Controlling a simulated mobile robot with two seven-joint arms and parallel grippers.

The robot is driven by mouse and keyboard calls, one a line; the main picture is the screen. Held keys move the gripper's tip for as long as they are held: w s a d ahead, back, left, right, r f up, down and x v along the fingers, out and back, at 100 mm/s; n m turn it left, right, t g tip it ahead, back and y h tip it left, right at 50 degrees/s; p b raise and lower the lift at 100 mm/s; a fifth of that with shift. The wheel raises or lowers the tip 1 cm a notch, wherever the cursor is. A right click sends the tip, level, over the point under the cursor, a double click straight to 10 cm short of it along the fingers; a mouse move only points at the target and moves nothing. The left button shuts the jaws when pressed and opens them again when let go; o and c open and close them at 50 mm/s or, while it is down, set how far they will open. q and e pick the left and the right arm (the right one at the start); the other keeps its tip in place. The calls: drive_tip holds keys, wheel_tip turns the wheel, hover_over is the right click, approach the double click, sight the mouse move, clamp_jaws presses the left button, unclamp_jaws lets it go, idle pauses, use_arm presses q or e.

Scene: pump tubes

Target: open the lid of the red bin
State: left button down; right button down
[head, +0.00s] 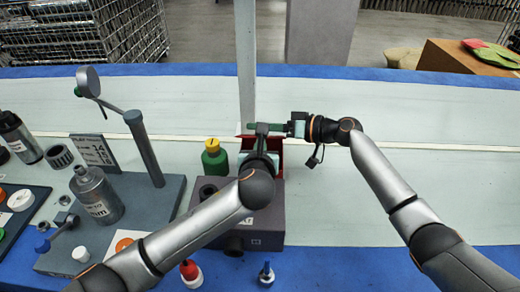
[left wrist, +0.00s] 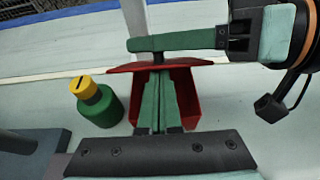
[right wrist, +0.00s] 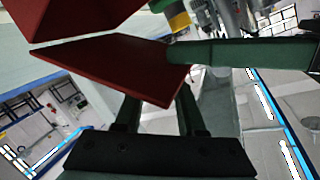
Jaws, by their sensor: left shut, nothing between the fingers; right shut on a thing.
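The red bin (head: 276,165) stands near the table's middle, partly hidden behind my left gripper. In the left wrist view its red walls (left wrist: 187,98) flank my left fingers. Its lid (left wrist: 195,65) shows nearly edge-on at the top, raised off the bin; the exact angle is hard to tell. The lid also shows as a flat red panel in the right wrist view (right wrist: 115,65). My left gripper (head: 262,130) is shut and empty, its fingers over the bin.
A green bottle with a yellow cap (head: 214,158) stands just left of the bin. A grey-purple box (head: 262,222) is in front. A grey stand with a post (head: 147,150) and a metal bottle (head: 95,195) fill the left. The table's right side is clear.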

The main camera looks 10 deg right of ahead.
drive_tip(key=c, duration=0.9)
unclamp_jaws()
drive_tip(key=shift+s+a+f, duration=0.1)
drive_tip(key=shift+s+f, duration=0.1)
drive_tip(key=shift+f, duration=0.15)
drive_tip(key=o, duration=0.4)
use_arm(q)
drive_tip(key=shift+w+r, duration=0.1)
drive_tip(key=shift+r, duration=0.3)
use_arm(e)
drive_tip(key=shift+r, duration=0.1)
